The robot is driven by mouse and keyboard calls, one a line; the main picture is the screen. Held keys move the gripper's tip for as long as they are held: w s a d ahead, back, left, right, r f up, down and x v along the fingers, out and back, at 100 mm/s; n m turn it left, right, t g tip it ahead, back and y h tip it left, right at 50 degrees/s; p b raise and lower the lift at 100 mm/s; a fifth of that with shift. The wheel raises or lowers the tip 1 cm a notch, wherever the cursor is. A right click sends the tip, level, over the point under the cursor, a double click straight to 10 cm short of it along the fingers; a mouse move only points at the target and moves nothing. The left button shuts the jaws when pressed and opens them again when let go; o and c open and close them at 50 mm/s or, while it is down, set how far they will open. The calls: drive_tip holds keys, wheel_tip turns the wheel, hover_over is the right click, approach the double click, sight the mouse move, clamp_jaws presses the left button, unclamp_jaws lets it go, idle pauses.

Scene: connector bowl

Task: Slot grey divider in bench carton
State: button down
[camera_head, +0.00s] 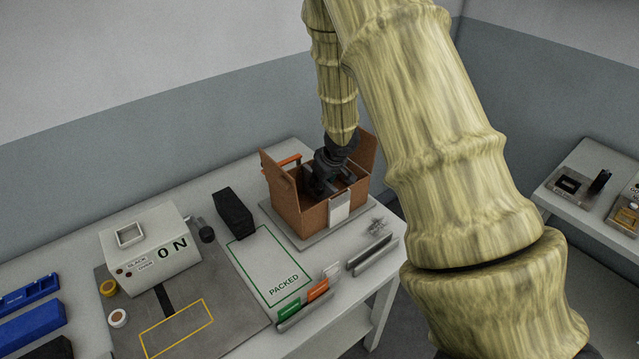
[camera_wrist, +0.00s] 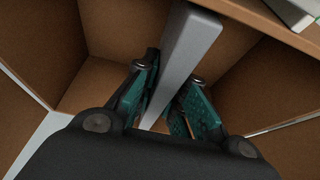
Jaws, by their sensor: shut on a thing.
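The bench carton (camera_head: 292,204) is a brown open-topped box with raised flaps, on a grey plate at the back right of the bench. My gripper (camera_head: 323,187) reaches down into its opening. In the wrist view my gripper (camera_wrist: 165,105) has its teal finger pads on either side of the grey divider (camera_wrist: 188,50), a long flat grey bar, and is shut on it. The divider is inside or over the carton, with brown walls (camera_wrist: 115,40) around it. Its lower end is hidden between the fingers, so I cannot tell whether it is seated in a slot. The divider is not clear in the head view.
A green-outlined PACKED area (camera_head: 265,262) lies empty left of the carton, with a black block (camera_head: 233,214) behind it. A white machine (camera_head: 150,247) stands further left. Racks with coloured cards (camera_head: 316,291) and a metal rail (camera_head: 372,254) lie in front.

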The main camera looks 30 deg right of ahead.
drive_tip(key=shift+f+b, duration=0.3)
drive_tip(key=shift+f, duration=0.3)
drive_tip(key=c, duration=1.4)
unclamp_jaws()
drive_tip(key=shift+r, duration=0.1)
drive_tip(key=v, duration=1.1)
drive_tip(key=shift+s+r, duration=0.1)
drive_tip(key=shift+r, duration=0.3)
